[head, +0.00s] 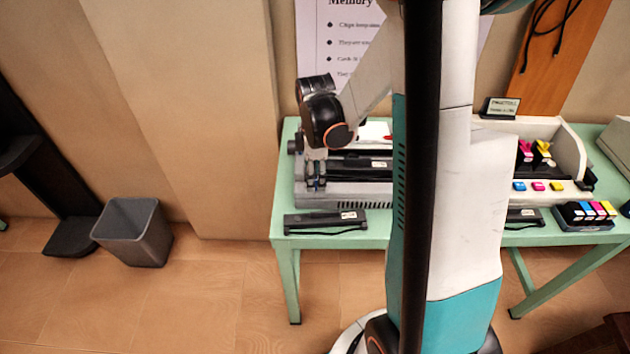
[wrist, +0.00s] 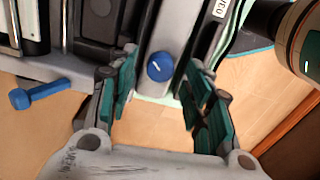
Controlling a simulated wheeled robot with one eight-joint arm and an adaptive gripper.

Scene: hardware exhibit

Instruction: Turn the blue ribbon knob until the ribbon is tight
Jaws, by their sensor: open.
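The round blue knob (wrist: 160,66) with a short white mark shows in the wrist view, on a grey strip of the machine. My gripper (wrist: 160,84) is open, its two teal-padded fingers on either side of the knob with a visible gap to it. In the head view, my gripper (head: 316,178) points down at the left part of the grey machine (head: 350,199) on the green table. The knob cannot be made out there. I cannot make out the ribbon or how tight it is.
A blue dumbbell-shaped part (wrist: 38,94) juts out at the left in the wrist view. A black bar (head: 325,222) lies along the front of the green table (head: 375,241). A cartridge printer (head: 540,187) stands right. A grey bin (head: 134,232) stands on the open floor.

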